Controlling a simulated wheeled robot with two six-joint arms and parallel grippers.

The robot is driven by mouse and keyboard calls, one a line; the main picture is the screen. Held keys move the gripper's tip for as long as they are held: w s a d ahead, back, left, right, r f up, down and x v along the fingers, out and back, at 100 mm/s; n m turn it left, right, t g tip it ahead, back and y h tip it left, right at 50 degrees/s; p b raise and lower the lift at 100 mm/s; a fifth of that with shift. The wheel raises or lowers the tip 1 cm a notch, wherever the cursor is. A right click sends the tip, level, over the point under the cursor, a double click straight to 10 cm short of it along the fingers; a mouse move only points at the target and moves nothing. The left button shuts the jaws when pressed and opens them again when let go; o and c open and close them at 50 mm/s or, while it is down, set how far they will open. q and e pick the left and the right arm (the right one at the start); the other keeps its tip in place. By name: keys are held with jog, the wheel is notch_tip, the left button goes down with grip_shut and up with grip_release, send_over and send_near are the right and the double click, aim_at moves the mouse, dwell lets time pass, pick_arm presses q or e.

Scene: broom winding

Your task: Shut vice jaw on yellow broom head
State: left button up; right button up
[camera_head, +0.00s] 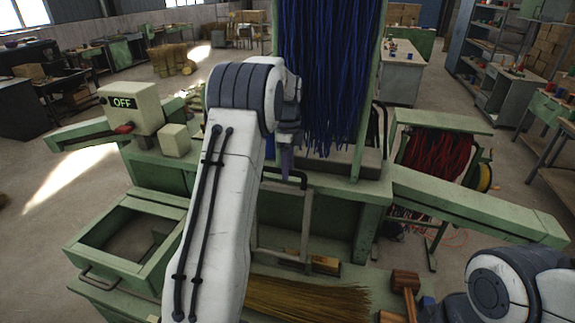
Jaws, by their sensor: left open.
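My left arm reaches up the middle of the view to the green machine (345,210). My left gripper (289,150) is at its far end, small and partly hidden by the wrist, and open. It is beside a dark bar-shaped handle (294,174) on the machine front; I cannot tell whether they touch. Yellow-tan bristles (315,300), which look like the yellow broom head, lie low in front, partly behind my left arm. I cannot make out the vice jaw clearly. My right arm shows at the bottom right, with its gripper out of view.
A control box (131,108) reading OFF stands on the left of the machine. An open green drawer (88,258) juts out at the left. Blue strands (328,75) hang above the machine. A rack of red strands (436,155) stands at the right.

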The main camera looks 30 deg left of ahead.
pick_arm(q)
grip_shut()
dwell(1.4)
